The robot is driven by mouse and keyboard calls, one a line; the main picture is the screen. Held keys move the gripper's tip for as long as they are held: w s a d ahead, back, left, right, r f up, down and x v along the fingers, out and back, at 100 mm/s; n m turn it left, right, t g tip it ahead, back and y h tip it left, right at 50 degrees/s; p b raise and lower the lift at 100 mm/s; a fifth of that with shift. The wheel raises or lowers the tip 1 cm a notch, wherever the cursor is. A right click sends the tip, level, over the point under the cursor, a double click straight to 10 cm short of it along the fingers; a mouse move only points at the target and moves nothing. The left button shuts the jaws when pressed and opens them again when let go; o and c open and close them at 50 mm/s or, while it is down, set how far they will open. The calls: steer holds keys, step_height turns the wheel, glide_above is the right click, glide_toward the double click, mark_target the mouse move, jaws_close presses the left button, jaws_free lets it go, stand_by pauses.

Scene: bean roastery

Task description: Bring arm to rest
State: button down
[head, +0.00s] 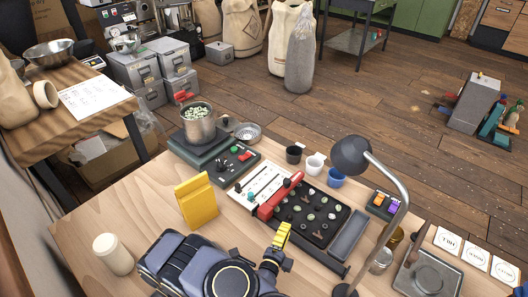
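My arm comes in from the bottom of the head view, dark blue-grey with a round joint at its middle. My gripper (280,237) is at the arm's right end, with yellow finger parts pointing up the picture. It is over the wooden table (150,215), just left of a black tray of small round pieces (310,212) and in front of a red bar (281,193). I see nothing clearly held. The fingers look small and overlap from this angle, so whether they are open or shut is unclear.
A pot on a scale (199,122) is at the back. A grey lamp (385,180) rises on the right, near small cups (315,163). The table's left part is mostly bare.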

steer(key=shift+w+d+f+m+g, duration=0.1)
steer(key=shift+w+m+g, duration=0.05)
steer(key=shift+w+g, duration=0.3)
steer(key=shift+w+d+f+m+g, duration=0.1)
steer(key=shift+w+m+g, duration=0.1)
steer(key=shift+g, duration=0.35)
steer(key=g, duration=0.1)
steer(key=w+a+n+g+y, duration=0.1)
steer(key=g, duration=0.1)
steer(key=a+g, duration=0.1)
steer(key=shift+w+g+y, duration=0.25)
steer(key=shift+g+y, duration=0.05)
steer(key=shift+y, duration=0.1)
steer(key=a+r+n+g+y, duration=0.2)
steer(key=shift+s+a+r+n+y, duration=0.2)
steer(key=shift+a+r+n+y, duration=0.05)
steer(key=shift+n+y, duration=0.1)
steer(key=s+a+r+n+g+y, duration=0.2)
steer(key=s+r+n+g+y, duration=0.35)
steer(key=s+r+n, duration=0.95)
steer(key=s+d+r+n+g+h, duration=0.1)
steer(key=s+d+r+n, duration=0.1)
steer(key=s, duration=0.5)
steer(key=s+d+r+n+g, duration=0.2)
steer(key=s+d+r+n, duration=0.1)
steer(key=s+d+r, duration=0.2)
steer(key=shift+s+r+h, duration=0.4)
steer(key=shift+s, duration=0.5)
steer(key=shift+r, duration=0.1)
